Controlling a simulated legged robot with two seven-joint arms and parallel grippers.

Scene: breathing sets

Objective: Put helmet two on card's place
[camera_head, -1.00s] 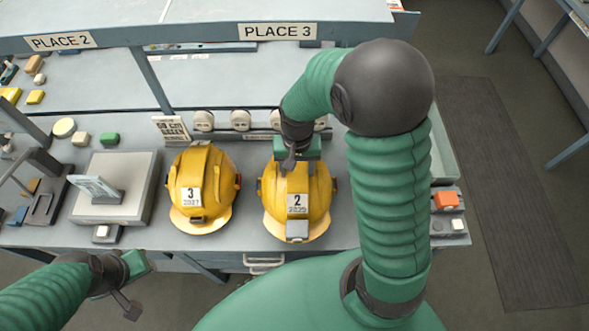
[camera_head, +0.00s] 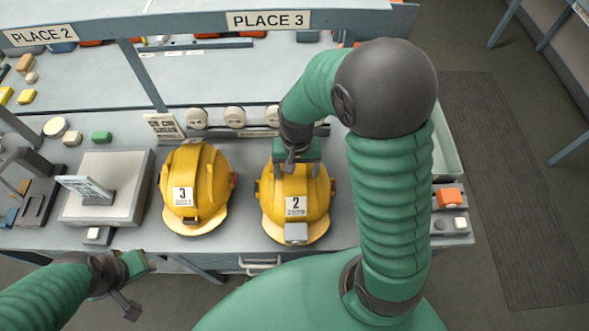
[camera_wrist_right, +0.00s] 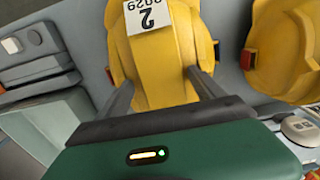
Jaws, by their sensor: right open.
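Helmet two (camera_head: 292,190) is yellow with a white label reading 2. It sits upright on the grey bench, and its crown and label show in the right wrist view (camera_wrist_right: 152,60). My right gripper (camera_head: 296,166) is over the rear of its crown. In the wrist view its two fingers (camera_wrist_right: 158,88) are apart, one on each side of the raised crown ridge; whether they touch it I cannot tell. A small printed card (camera_head: 86,188) leans on a pale square platform (camera_head: 128,205) at the left. My left gripper (camera_head: 124,284) hangs low at the front left, away from the helmets; its jaws are unclear.
Yellow helmet three (camera_head: 195,186) stands just left of helmet two. Behind are round pale pieces (camera_head: 235,117), another printed card (camera_head: 163,127) and a shelf edge with a PLACE 3 sign (camera_head: 268,20). An orange block (camera_head: 449,197) is at the right.

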